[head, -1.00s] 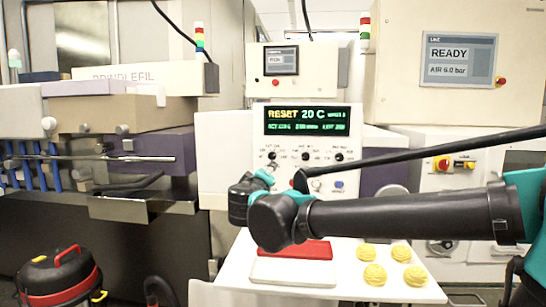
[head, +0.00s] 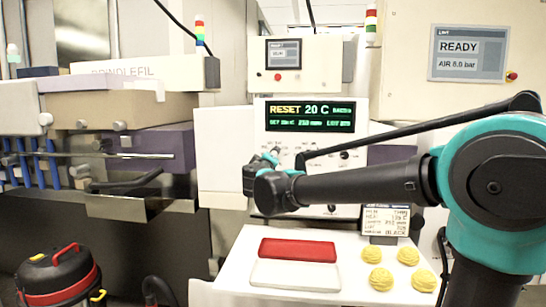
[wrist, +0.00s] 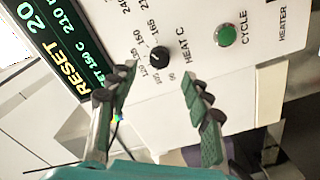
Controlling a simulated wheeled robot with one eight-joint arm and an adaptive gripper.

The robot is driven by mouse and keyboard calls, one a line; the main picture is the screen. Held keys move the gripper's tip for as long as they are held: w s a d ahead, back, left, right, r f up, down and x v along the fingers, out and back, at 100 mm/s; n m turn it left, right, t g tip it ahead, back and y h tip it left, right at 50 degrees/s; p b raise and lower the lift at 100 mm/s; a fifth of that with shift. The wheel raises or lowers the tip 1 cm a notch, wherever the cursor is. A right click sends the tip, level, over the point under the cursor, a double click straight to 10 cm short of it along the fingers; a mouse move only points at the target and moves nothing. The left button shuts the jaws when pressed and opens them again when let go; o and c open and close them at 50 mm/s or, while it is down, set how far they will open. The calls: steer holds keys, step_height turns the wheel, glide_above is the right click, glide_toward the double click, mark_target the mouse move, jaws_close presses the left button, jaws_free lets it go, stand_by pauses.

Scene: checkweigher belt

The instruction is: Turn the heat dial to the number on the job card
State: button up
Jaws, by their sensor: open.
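The heat dial (wrist: 159,55) is a small black knob on the pale panel, beside the lettering HEAT C and a ring of numbers, in the wrist view. My gripper (wrist: 159,74) is open, its fingers either side of and short of the dial, with nothing between them. Which number the dial points to is too small to tell. In the head view my gripper (head: 268,160) is in front of the panel and hides part of it. The job card (head: 386,219) stands at the back right of the white table; its heat number is not clearly legible.
The green-lit display (head: 310,116) reads RESET 20 C. A green CYCLE button (wrist: 226,36) is near the dial. The white table (head: 225,294) holds a red tray (head: 298,249), a white tray (head: 295,274) and several yellow rounds (head: 381,279). A vacuum (head: 58,275) stands lower left.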

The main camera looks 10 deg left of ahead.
steer(key=w, duration=0.5)
steer(key=shift+w+d, duration=0.1)
steer(key=shift+w, duration=0.25)
jaws_close()
steer(key=shift+n, duration=3.9)
